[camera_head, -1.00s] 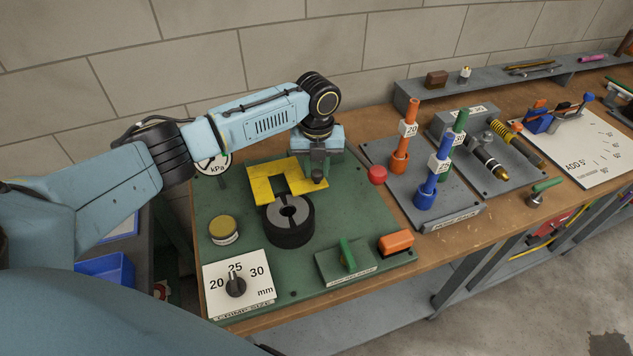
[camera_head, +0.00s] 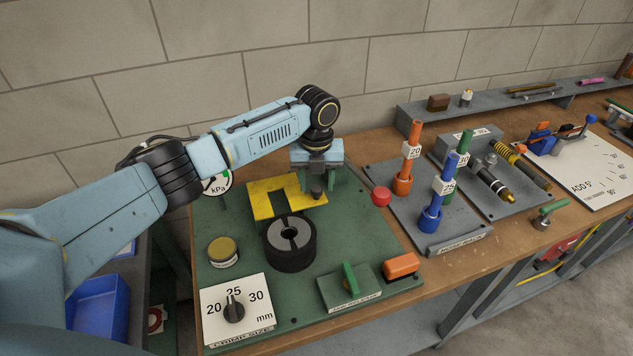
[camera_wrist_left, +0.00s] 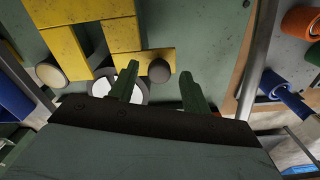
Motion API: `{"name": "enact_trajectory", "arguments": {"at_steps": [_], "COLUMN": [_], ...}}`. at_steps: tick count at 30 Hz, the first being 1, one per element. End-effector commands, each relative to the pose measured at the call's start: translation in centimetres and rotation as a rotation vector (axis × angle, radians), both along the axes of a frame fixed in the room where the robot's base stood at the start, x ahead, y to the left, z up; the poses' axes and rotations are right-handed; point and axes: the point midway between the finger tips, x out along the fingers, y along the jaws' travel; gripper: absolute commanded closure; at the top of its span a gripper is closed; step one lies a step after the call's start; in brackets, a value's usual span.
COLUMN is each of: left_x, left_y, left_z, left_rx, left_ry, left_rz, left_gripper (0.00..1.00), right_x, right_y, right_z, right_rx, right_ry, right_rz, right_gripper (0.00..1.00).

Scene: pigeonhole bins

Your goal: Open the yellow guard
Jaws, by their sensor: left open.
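The yellow guard (camera_head: 262,199) is a flat notched plate, lying behind the black round die head (camera_head: 290,243) on the green bench plate. It also shows in the left wrist view (camera_wrist_left: 120,35). A dark round knob (camera_wrist_left: 159,70) stands at the guard's right end. My left gripper (camera_head: 317,182) is over that end, pointing down. In the left wrist view its two green fingers (camera_wrist_left: 160,88) are apart, with the knob seen between their tips. I cannot tell whether either finger touches it. My right gripper is not in view.
A red button (camera_head: 382,196) is just right of the gripper. A dial panel (camera_head: 258,292), a yellow-lidded jar (camera_head: 223,252), a green-handled block (camera_head: 349,288) and an orange block (camera_head: 401,266) sit nearer. A rack with orange and blue posts (camera_head: 432,215) stands right.

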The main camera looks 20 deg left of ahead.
Motion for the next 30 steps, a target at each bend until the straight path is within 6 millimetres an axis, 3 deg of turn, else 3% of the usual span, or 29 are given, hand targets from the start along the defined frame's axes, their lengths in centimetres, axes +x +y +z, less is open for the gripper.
{"name": "enact_trajectory", "arguments": {"at_steps": [16, 21, 30], "left_x": [0.1, 0.0, 0.0], "left_y": [0.0, 0.0, 0.0], "left_z": [10.9, 12.5, 12.8], "left_rx": [0.000, 0.001, 0.000], "left_ry": [-0.004, -0.002, 0.000], "left_rz": [0.000, 0.000, 0.000], "left_gripper": [0.52, 0.52, 0.52], "right_x": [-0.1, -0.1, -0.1], "right_y": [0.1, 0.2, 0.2], "right_z": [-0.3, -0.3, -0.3], "right_rx": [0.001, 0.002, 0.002], "right_ry": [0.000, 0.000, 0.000], "right_rz": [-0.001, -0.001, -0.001], "right_gripper": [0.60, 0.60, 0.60]}}
